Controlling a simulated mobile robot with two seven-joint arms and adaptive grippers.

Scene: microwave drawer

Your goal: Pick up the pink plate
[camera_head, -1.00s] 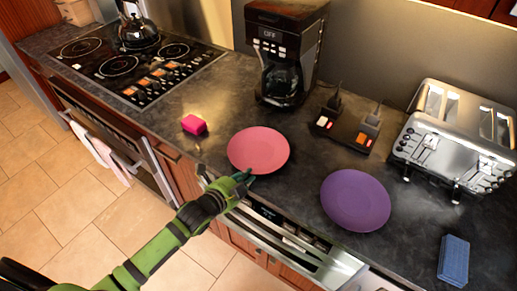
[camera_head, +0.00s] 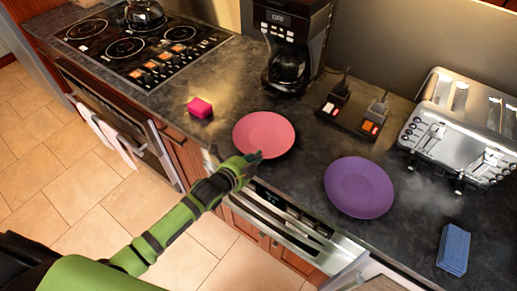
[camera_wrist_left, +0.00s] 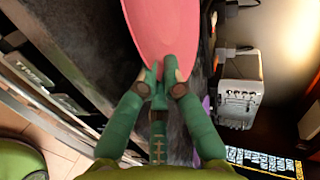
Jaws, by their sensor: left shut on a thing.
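The pink plate (camera_head: 264,134) is at the front part of the dark counter in the head view. It also shows at the top of the left wrist view (camera_wrist_left: 165,30). My left gripper (camera_head: 254,157) is at the plate's near edge. In the left wrist view its green fingers (camera_wrist_left: 163,84) are shut on the plate's rim. I cannot tell whether the plate is clear of the counter. My right gripper does not show.
A purple plate (camera_head: 359,188) lies to the right, and a blue sponge (camera_head: 453,249) lies farther right. A coffee maker (camera_head: 290,45), a switch box (camera_head: 350,115) and a toaster (camera_head: 462,125) stand behind. The stovetop (camera_head: 140,50) is at upper left.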

